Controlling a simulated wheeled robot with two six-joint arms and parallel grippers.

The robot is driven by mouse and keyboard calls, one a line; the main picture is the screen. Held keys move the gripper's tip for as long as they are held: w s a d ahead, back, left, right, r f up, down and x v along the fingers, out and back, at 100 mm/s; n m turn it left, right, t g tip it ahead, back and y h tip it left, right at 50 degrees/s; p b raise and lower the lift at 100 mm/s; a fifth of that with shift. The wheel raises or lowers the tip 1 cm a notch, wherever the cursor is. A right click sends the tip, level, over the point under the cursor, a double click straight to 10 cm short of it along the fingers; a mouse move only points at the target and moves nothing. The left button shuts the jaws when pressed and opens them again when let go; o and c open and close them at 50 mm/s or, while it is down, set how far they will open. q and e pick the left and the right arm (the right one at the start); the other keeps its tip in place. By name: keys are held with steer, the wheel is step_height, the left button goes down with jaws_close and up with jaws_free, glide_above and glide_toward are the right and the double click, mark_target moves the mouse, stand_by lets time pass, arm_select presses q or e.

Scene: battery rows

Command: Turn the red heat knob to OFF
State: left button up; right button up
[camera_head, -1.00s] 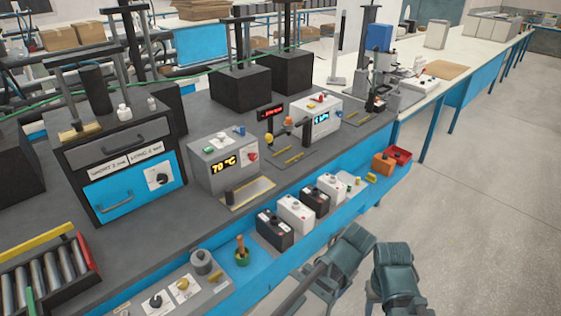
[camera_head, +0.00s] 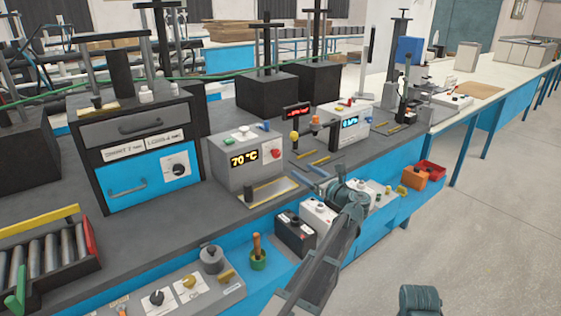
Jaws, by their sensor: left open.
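The red heat knob (camera_head: 275,153) is on the front of a grey heater box (camera_head: 233,175), right of its yellow 70 °C display. The knob's pointer and any OFF mark are too small to read. My left gripper (camera_head: 303,177) is in front of the box, to the right of and lower in the picture than the knob. Its two fingers are apart and empty, pointing toward the box. They do not appear to touch the knob. My right gripper is not in view; only a part of my right arm shows at the bottom right.
A small plate (camera_head: 266,191) lies in front of the heater box. Black and white batteries (camera_head: 295,233) stand on the lower blue shelf under my left arm. A white box with a blue display (camera_head: 348,125) stands to the right. A blue-fronted oven (camera_head: 140,170) stands left.

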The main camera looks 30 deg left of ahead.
mark_target(278, 155)
arm_select(q)
steer(key=x, duration=1.3)
steer(key=shift+a, duration=0.35)
jaws_close()
